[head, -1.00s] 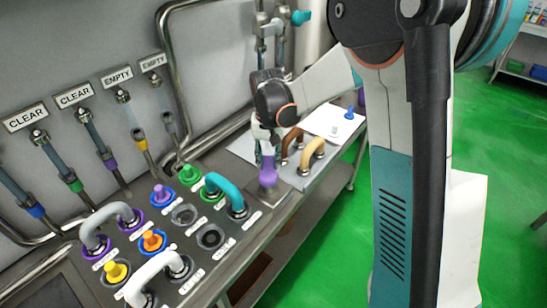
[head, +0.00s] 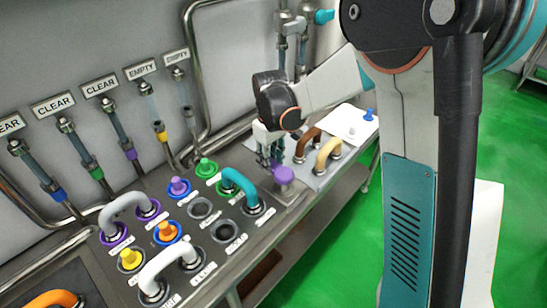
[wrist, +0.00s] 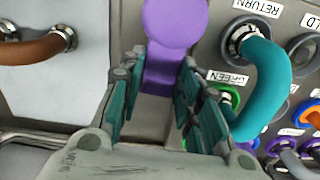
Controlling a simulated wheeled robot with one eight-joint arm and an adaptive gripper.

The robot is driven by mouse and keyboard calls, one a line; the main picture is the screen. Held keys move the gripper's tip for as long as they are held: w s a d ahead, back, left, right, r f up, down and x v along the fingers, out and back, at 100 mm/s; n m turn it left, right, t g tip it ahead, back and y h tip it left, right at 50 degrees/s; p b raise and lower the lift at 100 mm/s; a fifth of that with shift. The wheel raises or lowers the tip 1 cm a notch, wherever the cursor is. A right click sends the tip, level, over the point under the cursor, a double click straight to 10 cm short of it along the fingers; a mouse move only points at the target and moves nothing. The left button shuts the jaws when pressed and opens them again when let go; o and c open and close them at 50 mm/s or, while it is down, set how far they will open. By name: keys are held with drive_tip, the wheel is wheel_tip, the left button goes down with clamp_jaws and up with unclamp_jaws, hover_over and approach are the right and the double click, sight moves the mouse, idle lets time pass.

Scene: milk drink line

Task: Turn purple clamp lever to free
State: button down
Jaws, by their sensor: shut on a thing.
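The purple clamp lever (head: 284,174) is on a grey block on the bench, right of the teal pipe handle. In the wrist view, the lever (wrist: 173,28) has a wide round end at the top and a narrower stem running down between my fingers. My gripper (head: 272,160) reaches down to it from the back. In the wrist view, my gripper (wrist: 160,95) has its teal-padded fingers on both sides of the stem and is shut on it. The lower part of the lever and its pivot are hidden by the fingers.
The teal pipe handle (wrist: 265,85) stands close beside my right-hand finger in the wrist view. Brown (head: 307,142) and tan (head: 328,152) handles stand right of the lever. A grey panel with several hoses is behind.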

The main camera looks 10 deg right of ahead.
drive_tip(key=shift+s+a+n, duration=0.1)
drive_tip(key=shift+a+n, duration=0.1)
drive_tip(key=shift+n, duration=0.2)
idle(0.3)
drive_tip(key=c, duration=1.2)
unclamp_jaws()
drive_tip(key=shift+o, duration=0.2)
wheel_tip(320, 180, up, 12)
